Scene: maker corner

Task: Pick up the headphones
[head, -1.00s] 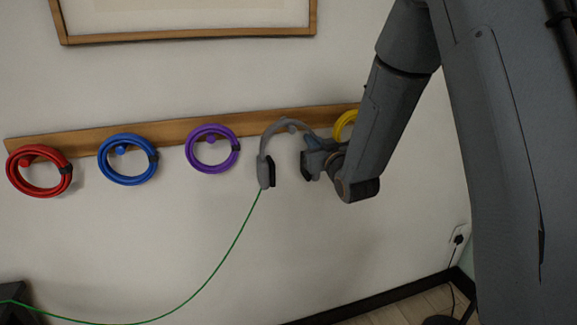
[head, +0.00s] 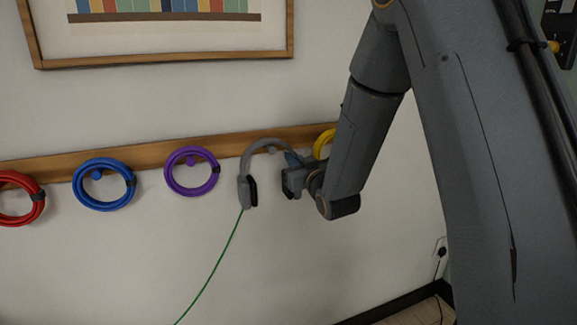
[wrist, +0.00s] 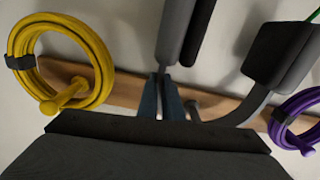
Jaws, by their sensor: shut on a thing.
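The grey headphones (head: 246,188) hang at the wooden rail, with dark ear pads and a green cable (head: 225,250) running down from the left cup. My gripper (head: 292,160) is at the right side of their band. In the wrist view, the blue fingertips (wrist: 160,102) are shut on the band just below one ear cup (wrist: 185,30); the other cup (wrist: 283,55) is at upper right. A grey peg (head: 272,151) shows just under the band's top; I cannot tell whether they touch. The right cup is partly hidden by my gripper in the head view.
The wooden rail (head: 145,157) also carries red (head: 18,200), blue (head: 104,184), purple (head: 192,171) and yellow (head: 323,142) cable coils. The yellow one is close behind my arm. A framed picture (head: 160,30) hangs above. The wall below the rail is mostly clear.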

